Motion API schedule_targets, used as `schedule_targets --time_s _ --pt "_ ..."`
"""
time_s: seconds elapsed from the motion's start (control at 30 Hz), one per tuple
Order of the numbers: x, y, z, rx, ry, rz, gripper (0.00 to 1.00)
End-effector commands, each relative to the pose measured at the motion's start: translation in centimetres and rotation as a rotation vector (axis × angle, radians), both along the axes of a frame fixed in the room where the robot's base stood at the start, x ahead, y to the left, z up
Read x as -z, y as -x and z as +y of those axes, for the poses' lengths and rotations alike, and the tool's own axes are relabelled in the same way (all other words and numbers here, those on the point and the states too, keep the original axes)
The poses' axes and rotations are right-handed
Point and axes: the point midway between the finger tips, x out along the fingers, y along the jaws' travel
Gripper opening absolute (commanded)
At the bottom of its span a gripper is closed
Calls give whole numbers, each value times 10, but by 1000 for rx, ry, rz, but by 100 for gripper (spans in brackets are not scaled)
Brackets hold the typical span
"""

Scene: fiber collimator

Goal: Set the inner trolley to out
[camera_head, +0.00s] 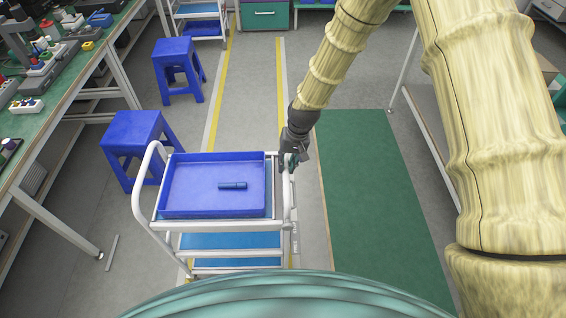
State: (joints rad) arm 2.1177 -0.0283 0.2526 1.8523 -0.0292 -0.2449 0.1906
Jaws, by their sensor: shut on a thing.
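The trolley (158,222) is a white tube-framed cart with blue shelves, standing just in front of my body. A blue tray (197,178) sits on its top shelf, with a small dark blue cylinder (232,185) lying inside. My gripper (290,163) is at the trolley's right end, shut on the white handle rail (286,192) near its upper far part. The fingertips are small and partly dark against the rail, so the exact contact is hard to see.
Two blue stools (133,132) (176,62) stand left of the trolley, the nearer one close to its left handle. A second trolley (200,14) stands at the back. A workbench (62,92) runs along the left. A green mat (375,195) lies clear on the right.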

Motion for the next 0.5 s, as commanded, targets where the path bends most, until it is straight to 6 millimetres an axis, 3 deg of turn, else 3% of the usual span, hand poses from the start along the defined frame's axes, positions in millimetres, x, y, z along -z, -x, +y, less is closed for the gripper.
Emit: schedule_targets --time_s 0.03,0.07,0.17,0.5 --pt "-5 -7 0 3 -2 -15 0" --pt "-5 -7 0 3 -2 -15 24" --pt "-3 -5 0 2 -2 -11 42" --pt "-2 -2 0 1 -1 -3 42"
